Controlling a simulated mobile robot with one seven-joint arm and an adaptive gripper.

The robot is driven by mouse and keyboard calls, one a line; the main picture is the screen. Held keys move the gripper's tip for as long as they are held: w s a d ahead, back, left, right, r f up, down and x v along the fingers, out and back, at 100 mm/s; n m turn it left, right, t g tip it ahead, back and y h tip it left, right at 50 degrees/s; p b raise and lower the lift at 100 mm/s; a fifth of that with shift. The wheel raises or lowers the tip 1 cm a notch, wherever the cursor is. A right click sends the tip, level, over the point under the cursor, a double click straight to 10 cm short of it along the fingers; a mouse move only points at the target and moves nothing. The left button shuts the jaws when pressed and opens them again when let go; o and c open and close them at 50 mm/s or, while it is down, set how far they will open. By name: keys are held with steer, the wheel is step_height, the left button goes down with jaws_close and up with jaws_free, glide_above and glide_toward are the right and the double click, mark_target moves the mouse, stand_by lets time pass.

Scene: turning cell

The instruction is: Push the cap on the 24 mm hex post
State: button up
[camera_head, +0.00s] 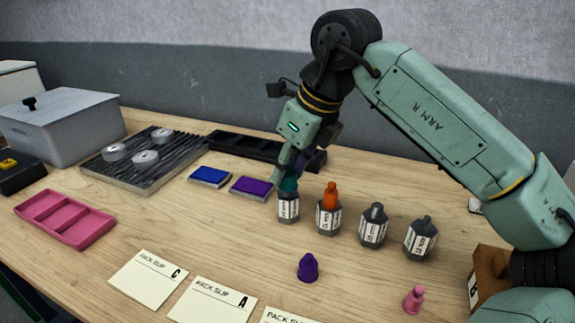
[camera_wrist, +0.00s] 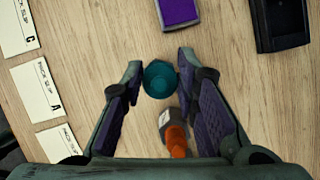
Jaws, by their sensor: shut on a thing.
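My gripper (camera_head: 289,178) is shut on a teal cap (camera_head: 288,184). In the wrist view, the teal cap (camera_wrist: 159,79) sits between the two fingertips (camera_wrist: 160,68). In the head view the cap is directly over the leftmost hex post (camera_head: 288,209), upright. I cannot tell whether it is fully seated. In the wrist view the cap hides that post. Next to it stands a post (camera_head: 328,222) with an orange cap (camera_head: 330,195) on it. Two bare-topped grey posts (camera_head: 373,228) (camera_head: 420,239) stand further right. The post labels are too small to read surely.
A purple cap (camera_head: 308,268) and a pink cap (camera_head: 413,299) stand loose in front. Blue (camera_head: 210,177) and purple (camera_head: 252,187) pads lie behind the posts. A pink tray (camera_head: 64,240), pack slips (camera_head: 150,278) and a ribbed plate (camera_head: 110,175) with metal discs lie left.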

steer(key=o, duration=0.8)
steer(key=shift+c, duration=0.2)
steer(key=shift+o, duration=0.4)
steer(key=o, duration=0.4)
steer(key=shift+r+p, duration=1.8)
steer(key=shift+r, duration=0.75)
jaws_close()
